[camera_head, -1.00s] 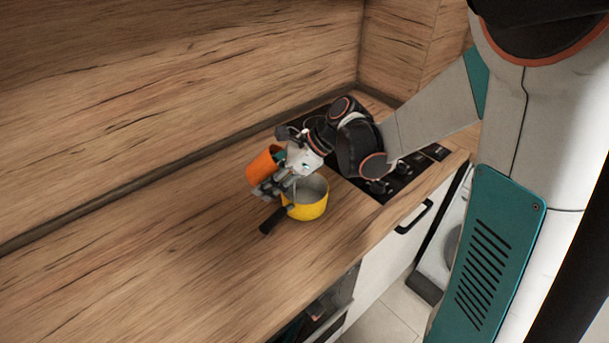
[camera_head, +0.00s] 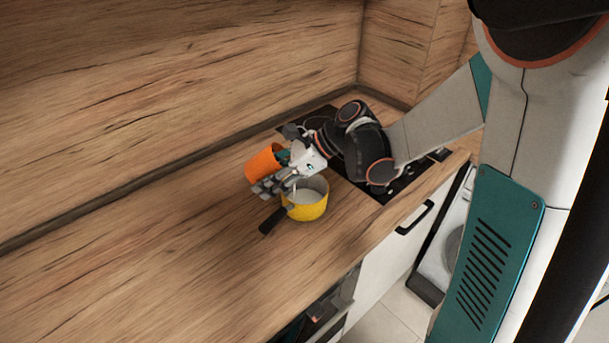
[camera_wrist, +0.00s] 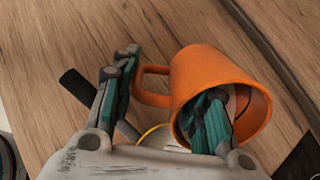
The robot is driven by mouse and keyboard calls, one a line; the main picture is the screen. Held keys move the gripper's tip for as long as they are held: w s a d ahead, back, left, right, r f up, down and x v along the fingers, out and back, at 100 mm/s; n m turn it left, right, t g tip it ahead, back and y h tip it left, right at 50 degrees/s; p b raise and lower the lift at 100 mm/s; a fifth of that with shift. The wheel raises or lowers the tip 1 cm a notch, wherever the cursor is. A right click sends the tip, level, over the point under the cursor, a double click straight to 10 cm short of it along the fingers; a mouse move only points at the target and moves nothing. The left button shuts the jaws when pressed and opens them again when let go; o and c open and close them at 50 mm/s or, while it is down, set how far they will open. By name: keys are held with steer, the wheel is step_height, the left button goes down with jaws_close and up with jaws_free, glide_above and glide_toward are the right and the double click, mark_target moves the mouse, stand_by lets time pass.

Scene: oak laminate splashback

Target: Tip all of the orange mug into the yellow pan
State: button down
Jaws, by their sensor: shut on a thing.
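The orange mug (camera_head: 262,164) is held tilted just above and left of the yellow pan in the head view. In the wrist view the mug (camera_wrist: 205,68) has its mouth turned towards the camera. My gripper (camera_wrist: 168,88) is shut on the mug's wall, one finger inside the mouth and the other outside near the handle. In the head view my gripper (camera_head: 276,178) partly covers the mug. The yellow pan (camera_head: 310,212) stands upright on the worktop. Its inside looks pale, with a thin whitish streak near the gripper. The mug's contents are hidden by the finger.
The pan's black handle (camera_head: 273,221) points to the lower left. A black hob (camera_head: 398,186) lies behind and right of the pan, under my arm. The wooden worktop (camera_head: 150,260) is clear to the left. The wooden splashback (camera_head: 180,80) rises behind.

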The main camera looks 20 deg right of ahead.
steer(key=shift+d+r+t+y+b, duration=0.15)
steer(key=shift+r+t+y+b, duration=0.25)
steer(key=shift+y+b, duration=0.55)
steer(key=shift+d+r+t+y+b, duration=0.1)
steer(key=shift+r+t+y+b, duration=0.1)
steer(key=shift+r+y+b, duration=0.5)
stand_by(1.3)
steer(key=shift+s+d+r+t+y+b, duration=0.1)
steer(key=shift+s+d+t+y+b, duration=0.1)
steer(key=shift+d+y+b, duration=0.4)
steer(key=shift+s+d+r+t+y+b, duration=0.15)
steer(key=shift+d+y+b, duration=0.25)
steer(key=shift+b, duration=0.4)
steer(key=shift+s+d+r+t+y+b, duration=0.1)
steer(key=shift+d+r+t+y+b, duration=0.1)
steer(key=shift+y+b, duration=0.55)
steer(key=shift+d+r+t+y+b, duration=0.15)
steer(key=shift+y+b, duration=0.25)
steer(key=shift+b, duration=0.5)
stand_by(0.3)
steer(key=shift+a+r, duration=0.1)
